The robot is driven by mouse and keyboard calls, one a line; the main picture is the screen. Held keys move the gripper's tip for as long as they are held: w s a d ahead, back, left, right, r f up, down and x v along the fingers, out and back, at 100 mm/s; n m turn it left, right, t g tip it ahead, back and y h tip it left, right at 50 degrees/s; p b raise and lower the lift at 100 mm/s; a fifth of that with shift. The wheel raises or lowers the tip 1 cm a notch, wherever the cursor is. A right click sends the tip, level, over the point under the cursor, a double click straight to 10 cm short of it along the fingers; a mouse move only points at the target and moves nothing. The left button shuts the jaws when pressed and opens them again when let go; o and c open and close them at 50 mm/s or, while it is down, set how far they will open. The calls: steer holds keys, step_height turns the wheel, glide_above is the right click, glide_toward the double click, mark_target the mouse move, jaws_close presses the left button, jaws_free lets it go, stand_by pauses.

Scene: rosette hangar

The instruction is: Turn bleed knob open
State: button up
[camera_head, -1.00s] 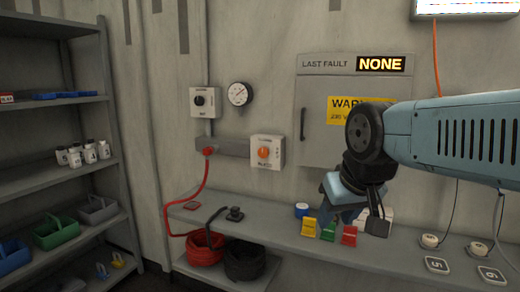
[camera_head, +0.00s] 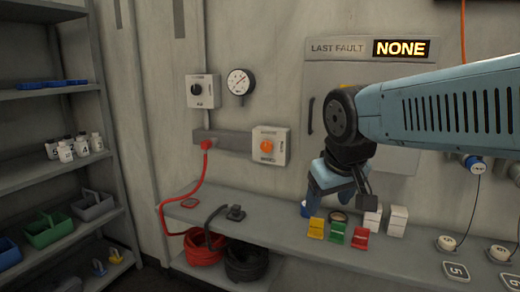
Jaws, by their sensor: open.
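Two knobs are on the back wall: a black knob (camera_head: 196,90) on a grey box at upper left, and an orange knob (camera_head: 267,146) on a pale box lower and to its right. Their labels are too small to read, so I cannot tell which is the bleed knob. A round gauge (camera_head: 239,82) with a red needle hangs beside the black knob's box. My gripper (camera_head: 340,190) is open and empty, pointing down above the bench, to the right of both knobs and apart from them.
Below my gripper, the bench (camera_head: 285,235) holds yellow, green and red blocks (camera_head: 338,230) and white boxes (camera_head: 385,219). A shelf rack (camera_head: 60,95) stands far left. A grey cabinet (camera_head: 340,75) is behind my arm.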

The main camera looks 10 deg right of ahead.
steer(key=shift+o, duration=0.6)
steer(key=w+d+f+n+g+h, duration=0.1)
steer(key=w+d+n+g+h, duration=0.1)
steer(key=w+d+n+h, duration=0.3)
steer(key=w+n, duration=0.1)
steer(key=w, duration=0.3)
steer(key=shift+d+f+h, duration=0.2)
steer(key=shift+f+h, duration=0.1)
steer(key=n+t+h, duration=0.4)
steer(key=n+t, duration=0.8)
steer(key=n, duration=0.7)
glide_toward(266, 148)
steer(key=x, duration=0.9)
steer(key=shift+w+d, duration=0.1)
steer(key=shift+w, duration=0.15)
steer(key=shift+r, duration=0.1)
steer(key=c, duration=1)
